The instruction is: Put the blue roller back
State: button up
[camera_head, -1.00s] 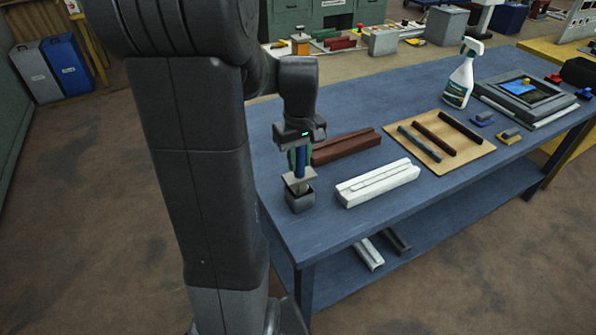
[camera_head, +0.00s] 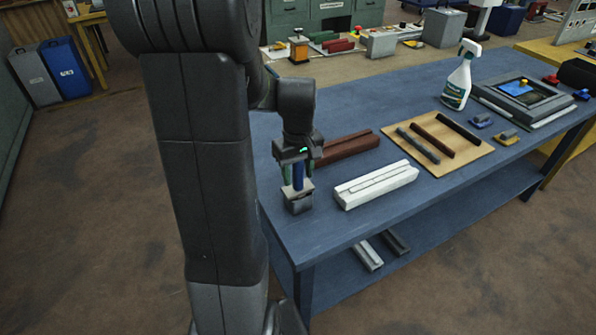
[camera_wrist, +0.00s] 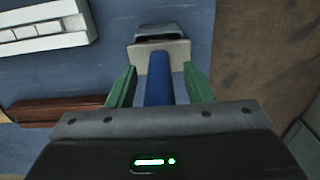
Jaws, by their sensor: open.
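The blue roller (camera_head: 298,174) stands upright at the table's near left corner, with its pale plate and dark grey block (camera_head: 299,204) at its lower end. The roller (camera_wrist: 158,80) also shows in the wrist view, between the green fingers, with the pale plate (camera_wrist: 178,55) beyond it. My gripper (camera_head: 298,180) points down over the roller. In the wrist view my gripper (camera_wrist: 160,85) is open, with a gap on each side of the roller. The roller's upper end is hidden by the gripper body.
A white slotted block (camera_head: 376,185) and a brown block (camera_head: 345,147) lie just right of the roller on the blue table (camera_head: 400,228). A wooden board (camera_head: 470,155) with dark bars, a spray bottle (camera_head: 457,85) and a tablet device (camera_head: 522,95) are farther right.

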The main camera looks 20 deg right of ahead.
notch_tip(320, 180, up, 12)
jog(key=shift+r, duration=0.1)
dwell(0.4)
jog(key=shift+f, duration=4.25)
jog(key=shift+f, duration=0.1)
